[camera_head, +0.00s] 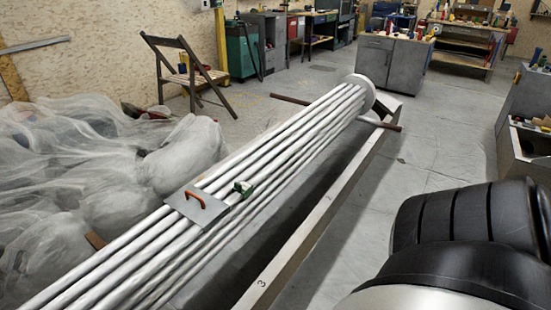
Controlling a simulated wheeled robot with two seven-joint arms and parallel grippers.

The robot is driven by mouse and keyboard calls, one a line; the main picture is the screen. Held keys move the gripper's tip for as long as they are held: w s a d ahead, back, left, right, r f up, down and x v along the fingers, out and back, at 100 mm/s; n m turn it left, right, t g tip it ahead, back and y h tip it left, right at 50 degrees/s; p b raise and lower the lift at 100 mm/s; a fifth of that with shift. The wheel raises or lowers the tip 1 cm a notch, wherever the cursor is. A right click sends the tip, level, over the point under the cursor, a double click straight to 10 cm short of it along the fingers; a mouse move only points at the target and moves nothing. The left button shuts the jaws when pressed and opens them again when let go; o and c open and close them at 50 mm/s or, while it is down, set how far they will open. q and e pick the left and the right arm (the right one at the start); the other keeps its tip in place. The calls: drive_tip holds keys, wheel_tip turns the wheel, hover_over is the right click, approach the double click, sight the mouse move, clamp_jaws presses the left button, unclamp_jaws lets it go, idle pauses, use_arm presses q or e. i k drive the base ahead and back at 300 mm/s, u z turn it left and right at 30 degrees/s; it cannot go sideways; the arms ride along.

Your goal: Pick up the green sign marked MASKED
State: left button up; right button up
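A small green object (244,188), which may be the sign, sits on top of a long bundle of white tubes (290,135). It is too small for me to read any marking on it. Just left of it, a grey plate (188,226) with an orange-red handle (196,200) lies across the tubes. Neither of my grippers shows in the head view. A large dark ribbed part, probably a link of my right arm, fills the lower right corner.
The tubes run beside a long dark trough with a pale rim (315,225). A rod (395,127) sticks out near their far end. Sheeted heaps (110,170) lie left, with a folding chair (185,70) behind. Cabinets (390,62) stand at the back. Floor right of the trough is clear.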

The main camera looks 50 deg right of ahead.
sight(247, 189)
drive_tip(key=z, duration=1.3)
drive_tip(key=k, duration=0.5)
drive_tip(key=z, duration=1.35)
drive_tip(key=i, duration=2.85)
drive_tip(key=u, duration=2.55)
